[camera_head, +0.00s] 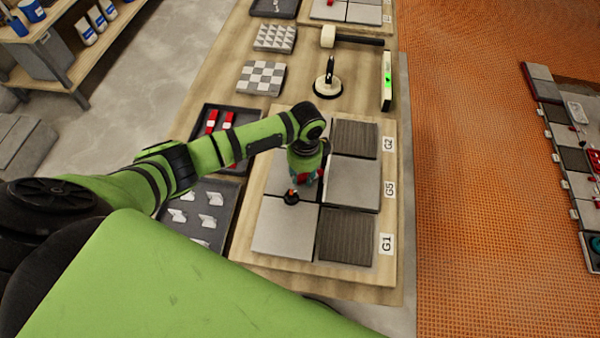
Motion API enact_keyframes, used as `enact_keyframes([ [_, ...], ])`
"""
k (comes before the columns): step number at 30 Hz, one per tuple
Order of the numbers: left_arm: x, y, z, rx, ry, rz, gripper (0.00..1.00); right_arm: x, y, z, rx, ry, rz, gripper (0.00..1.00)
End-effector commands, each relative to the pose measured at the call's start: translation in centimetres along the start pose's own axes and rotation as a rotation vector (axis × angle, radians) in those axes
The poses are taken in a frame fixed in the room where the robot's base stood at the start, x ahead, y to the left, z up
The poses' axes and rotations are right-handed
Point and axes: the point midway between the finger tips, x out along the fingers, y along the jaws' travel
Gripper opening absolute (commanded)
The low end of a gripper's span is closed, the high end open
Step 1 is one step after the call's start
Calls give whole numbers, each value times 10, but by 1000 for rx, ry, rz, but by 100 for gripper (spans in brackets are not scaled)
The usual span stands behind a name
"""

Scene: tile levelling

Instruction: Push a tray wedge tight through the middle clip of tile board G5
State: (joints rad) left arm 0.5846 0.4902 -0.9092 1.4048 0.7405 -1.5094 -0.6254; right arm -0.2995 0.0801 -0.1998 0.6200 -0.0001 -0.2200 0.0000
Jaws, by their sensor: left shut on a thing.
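Tile board G5 (352,183) is the middle pair of grey tiles, by the G5 label, between the G2 and G1 rows. My left gripper (308,178) points down over the joint at its middle and is shut. Red shows at its fingertips, seemingly a red wedge; the hand hides most of it, and I cannot tell how deep it sits in the middle clip, which is hidden. A small black piece with a red top (291,196) stands just left of the gripper. Red wedges (211,121) lie in a dark tray behind my left arm. My right gripper is out of view.
White clips (210,198) lie in a dark tray left of the board. A suction cup (328,84), a mallet (345,38), a level (387,80) and patterned tiles (261,77) lie beyond. A shelf stands far left; more tiles lie at right past the orange floor.

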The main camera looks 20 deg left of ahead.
Motion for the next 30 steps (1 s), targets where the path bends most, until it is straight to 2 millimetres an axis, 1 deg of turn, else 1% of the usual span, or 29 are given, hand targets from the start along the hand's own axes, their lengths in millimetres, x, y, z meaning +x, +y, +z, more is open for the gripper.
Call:
enact_keyframes([
  [1,-8,-5,-19,11,49,-25,1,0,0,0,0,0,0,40],
  [30,-9,-6,-32,11,48,-28,23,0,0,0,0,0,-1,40],
])
